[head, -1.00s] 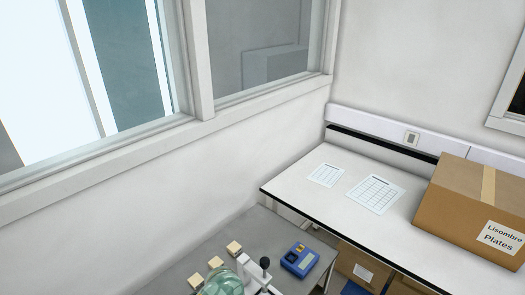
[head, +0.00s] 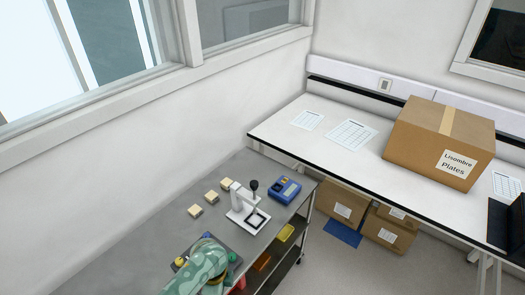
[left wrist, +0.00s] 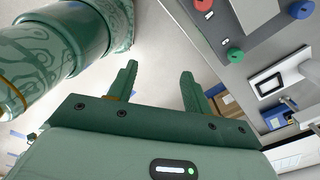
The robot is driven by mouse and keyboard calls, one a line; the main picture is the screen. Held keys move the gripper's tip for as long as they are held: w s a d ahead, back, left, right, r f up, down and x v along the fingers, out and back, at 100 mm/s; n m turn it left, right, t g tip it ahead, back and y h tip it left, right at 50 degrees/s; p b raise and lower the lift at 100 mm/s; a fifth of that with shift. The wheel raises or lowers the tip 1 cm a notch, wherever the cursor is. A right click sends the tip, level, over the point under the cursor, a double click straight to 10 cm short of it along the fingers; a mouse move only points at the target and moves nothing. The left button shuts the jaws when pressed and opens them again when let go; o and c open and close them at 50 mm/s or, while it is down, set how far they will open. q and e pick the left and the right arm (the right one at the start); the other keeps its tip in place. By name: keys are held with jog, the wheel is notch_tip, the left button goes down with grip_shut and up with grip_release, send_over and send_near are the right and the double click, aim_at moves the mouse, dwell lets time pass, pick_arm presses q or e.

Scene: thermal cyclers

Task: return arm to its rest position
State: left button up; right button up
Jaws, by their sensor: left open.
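A green patterned arm of mine (head: 205,265) shows at the bottom of the head view, over the near part of the grey metal table (head: 130,230). Its gripper cannot be made out there. In the left wrist view my left gripper (left wrist: 158,85) is open, its two dark green fingers well apart with nothing between them. Pale floor shows behind the fingers. A green patterned link of mine fills the upper left of that view. My right gripper is in neither view.
A grey device with coloured knobs (left wrist: 235,55) and a white stand (left wrist: 275,82) lie right of the fingers. The stand (head: 245,208), a blue device (head: 285,190) and small beige blocks are on the metal table. A white bench (head: 290,140) holds a cardboard box (head: 420,140).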

pick_arm(q)
jog(key=s+a+f+n, duration=0.4)
jog(key=s+f+n, duration=0.1)
jog(key=s+f, duration=0.3)
jog(key=s+a+f+n, duration=0.45)
jog(key=s+f, duration=0.25)
jog(key=s, duration=0.2)
jog(key=s+a+f+n+t, duration=0.1)
jog(key=s+a+f+n, duration=0.15)
jog(key=s, duration=0.65)
jog(key=s+a+f+n, duration=0.2)
jog(key=s+n, duration=0.1)
jog(key=s, duration=0.5)
notch_tip(320, 180, down, 30)
jog(key=s+b, duration=0.1)
jog(key=b, duration=2.8)
jog(key=shift+s, duration=0.25)
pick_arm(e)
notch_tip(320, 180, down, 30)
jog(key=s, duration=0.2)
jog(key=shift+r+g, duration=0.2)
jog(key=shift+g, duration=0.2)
pick_arm(q)
jog(key=shift+r, duration=0.1)
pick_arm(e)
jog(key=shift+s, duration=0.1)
pick_arm(q)
jog(key=shift+a, duration=0.1)
